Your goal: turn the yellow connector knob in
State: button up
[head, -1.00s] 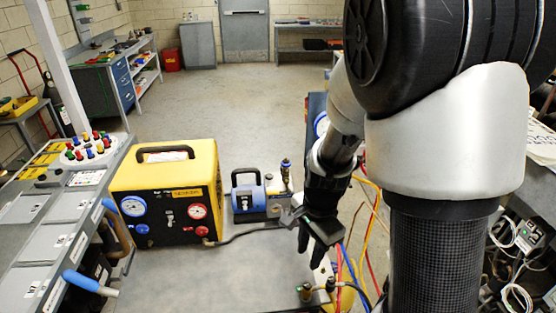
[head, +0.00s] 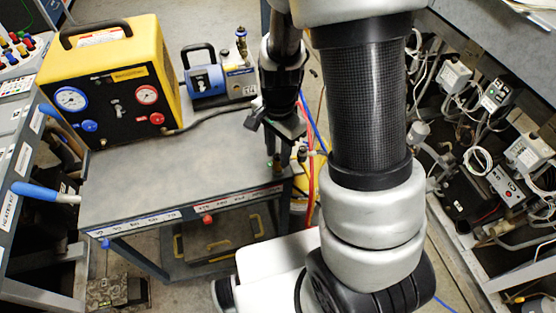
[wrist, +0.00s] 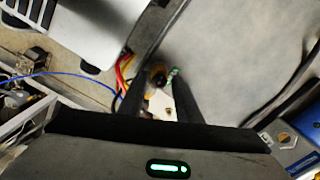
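A small yellow-and-dark fitting, which looks like the yellow connector knob (wrist: 156,72), shows between my fingers in the wrist view. My gripper (wrist: 158,97) has its two dark fingers apart, one on each side of the fitting; I cannot tell whether they touch it. In the head view my gripper (head: 286,143) points down over the right edge of the grey cart (head: 180,180). Small brass fittings (head: 277,166) stand at that edge beneath it. My gripper and arm partly hide that spot, so the knob itself is not clear there.
A yellow machine with gauges (head: 110,80) and a blue pump (head: 208,80) stand on the cart. Red, yellow and blue hoses (head: 312,170) hang beside the cart. A rack with wired boxes (head: 500,130) is at right. The cart's front top is clear.

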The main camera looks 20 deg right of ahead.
jog(key=n+b, duration=0.1)
jog(key=n, duration=0.5)
jog(key=shift+n, duration=0.4)
jog(key=n, duration=0.5)
jog(key=shift+r+n, duration=0.15)
jog(key=shift+n, duration=0.15)
jog(key=n+p, duration=0.1)
jog(key=n, duration=0.5)
grip_shut()
